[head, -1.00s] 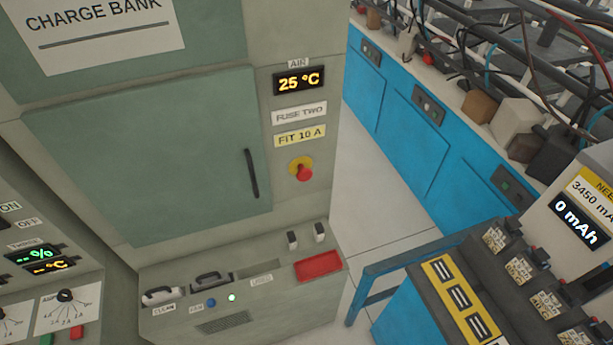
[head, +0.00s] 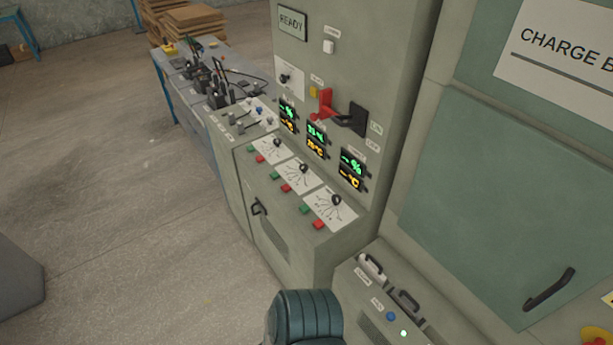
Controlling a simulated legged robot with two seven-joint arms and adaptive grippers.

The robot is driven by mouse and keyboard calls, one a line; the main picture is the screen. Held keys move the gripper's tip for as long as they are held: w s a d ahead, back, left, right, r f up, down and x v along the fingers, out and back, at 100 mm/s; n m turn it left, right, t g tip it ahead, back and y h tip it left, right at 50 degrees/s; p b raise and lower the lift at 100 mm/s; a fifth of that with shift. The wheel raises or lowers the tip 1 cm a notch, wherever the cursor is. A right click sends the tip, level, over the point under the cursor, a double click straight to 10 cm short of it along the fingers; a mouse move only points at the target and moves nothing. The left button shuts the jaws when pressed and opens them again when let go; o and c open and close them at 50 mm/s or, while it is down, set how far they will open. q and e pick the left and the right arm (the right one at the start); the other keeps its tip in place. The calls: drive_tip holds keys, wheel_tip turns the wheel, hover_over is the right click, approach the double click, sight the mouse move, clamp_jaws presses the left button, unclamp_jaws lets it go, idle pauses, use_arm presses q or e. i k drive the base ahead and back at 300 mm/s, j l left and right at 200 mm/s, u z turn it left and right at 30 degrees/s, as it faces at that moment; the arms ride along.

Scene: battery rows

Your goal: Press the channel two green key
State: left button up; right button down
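A sloped control desk carries three channel plates in a row, each with a black dial and a green and a red key. The middle plate (head: 292,172) appears to be channel two. The small green key (head: 275,175) sits at its lower left edge, with a red key (head: 286,188) just right of and below it. The display above the middle plate (head: 316,141) shows green and amber digits, too small to read surely. Another green key (head: 304,209) belongs to the nearest plate, and one (head: 251,149) to the farthest. Neither gripper is in view; nothing covers the keys.
A red lever (head: 325,103) and a black handle (head: 353,120) stick out above the displays. A grey-green cabinet (head: 490,190) stands at the right. Open floor (head: 110,180) lies left of the desk.

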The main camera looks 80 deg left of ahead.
sight(275, 175)
drive_tip(key=u, duration=2.55)
